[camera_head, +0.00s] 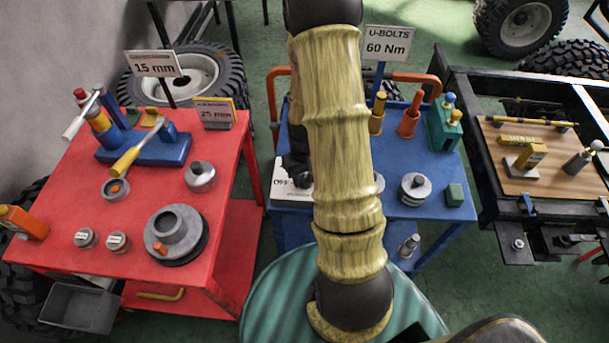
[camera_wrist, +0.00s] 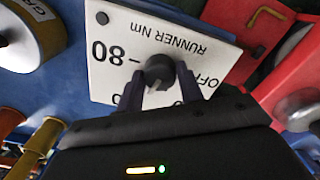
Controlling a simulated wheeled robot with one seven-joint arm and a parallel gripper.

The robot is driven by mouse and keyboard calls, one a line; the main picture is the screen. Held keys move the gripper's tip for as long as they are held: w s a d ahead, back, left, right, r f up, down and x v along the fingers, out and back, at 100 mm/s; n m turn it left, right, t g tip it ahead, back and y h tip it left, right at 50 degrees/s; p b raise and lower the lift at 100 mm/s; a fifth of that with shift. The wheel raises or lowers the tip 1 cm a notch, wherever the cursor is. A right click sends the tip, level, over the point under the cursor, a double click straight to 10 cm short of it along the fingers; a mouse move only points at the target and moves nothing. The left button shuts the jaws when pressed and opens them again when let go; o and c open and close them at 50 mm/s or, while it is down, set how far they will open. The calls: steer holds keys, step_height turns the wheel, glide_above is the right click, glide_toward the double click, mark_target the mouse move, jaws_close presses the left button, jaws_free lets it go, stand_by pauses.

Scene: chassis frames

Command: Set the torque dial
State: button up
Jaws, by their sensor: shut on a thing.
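The torque dial is a dark round knob (camera_wrist: 158,70) with a pale pointer mark, set on a white plate (camera_wrist: 118,70). In the head view the plate (camera_head: 291,190) lies at the left of the blue cart, and my arm hides most of the dial. A sign (camera_head: 388,43) behind it reads "U-BOLTS 60 Nm".
The blue cart (camera_head: 440,213) also carries an orange tool (camera_head: 409,118), a green block holder (camera_head: 445,127) and a round metal part (camera_head: 415,189). A red cart (camera_head: 60,194) with tools stands at left. A black-framed chassis with a wooden board (camera_head: 545,175) is at right.

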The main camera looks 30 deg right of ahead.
mark_target(304, 178)
steer(key=shift+m, duration=1.3)
steer(key=o, duration=1)
steer(key=shift+r, duration=0.1)
step_height(304, 178, up, 17)
steer(key=shift+r, duration=0.1)
